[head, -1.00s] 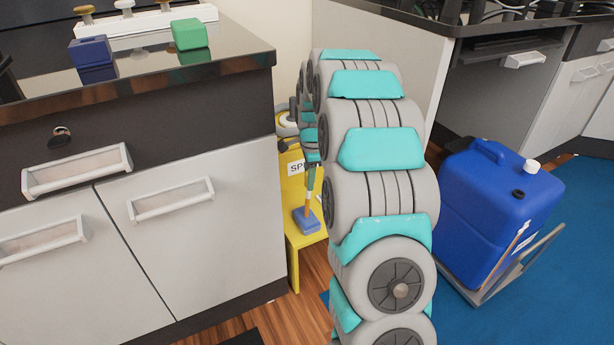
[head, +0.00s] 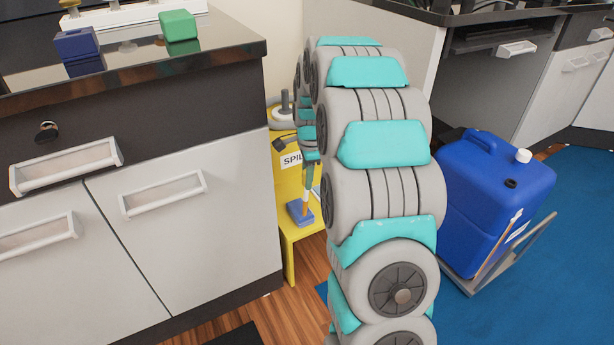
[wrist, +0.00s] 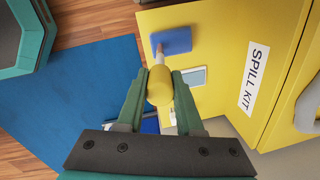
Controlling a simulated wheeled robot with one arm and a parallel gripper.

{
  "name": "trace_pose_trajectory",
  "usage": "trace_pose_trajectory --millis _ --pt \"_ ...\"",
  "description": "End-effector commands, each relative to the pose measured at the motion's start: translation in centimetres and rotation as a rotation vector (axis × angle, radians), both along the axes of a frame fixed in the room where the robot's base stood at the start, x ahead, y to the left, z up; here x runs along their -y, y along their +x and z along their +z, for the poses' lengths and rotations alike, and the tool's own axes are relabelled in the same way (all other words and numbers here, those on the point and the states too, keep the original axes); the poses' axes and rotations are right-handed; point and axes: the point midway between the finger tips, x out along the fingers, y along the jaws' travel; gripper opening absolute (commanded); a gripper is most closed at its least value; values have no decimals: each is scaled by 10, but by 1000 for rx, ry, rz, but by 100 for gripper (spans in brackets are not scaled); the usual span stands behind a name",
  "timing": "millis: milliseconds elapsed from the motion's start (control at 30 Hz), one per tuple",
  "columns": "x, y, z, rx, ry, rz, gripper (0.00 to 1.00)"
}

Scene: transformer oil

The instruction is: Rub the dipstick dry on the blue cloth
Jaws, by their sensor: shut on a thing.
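My gripper (wrist: 160,72) is shut on the yellow knob of the dipstick (wrist: 159,88). In the wrist view the pale rod runs away from the fingers, and its far end meets the blue cloth (wrist: 173,41). In the head view my gripper (head: 312,172) is above the yellow bench, and the dipstick (head: 306,196) points down at the blue cloth (head: 299,213). The cloth looks like a flat folded pad near the front of the bench. The rod's tip looks to be at the cloth; firm contact is unclear.
The yellow bench (head: 289,240) carries a SPILL label (head: 291,160). A pale rectangular item (wrist: 194,77) lies beside the cloth. A grey cabinet (head: 190,240) is close on the left. A blue jug (head: 490,200) stands on a frame at right, on a blue mat (head: 560,265).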

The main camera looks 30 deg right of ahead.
Motion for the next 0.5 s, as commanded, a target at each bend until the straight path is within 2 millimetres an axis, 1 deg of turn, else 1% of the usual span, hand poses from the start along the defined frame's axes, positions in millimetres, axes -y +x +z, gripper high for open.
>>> trace_pose_trajectory --millis 167,500 --pt "0 7 0 -2 0 0 0" --pt "-1 30 2 1 0 1 0"
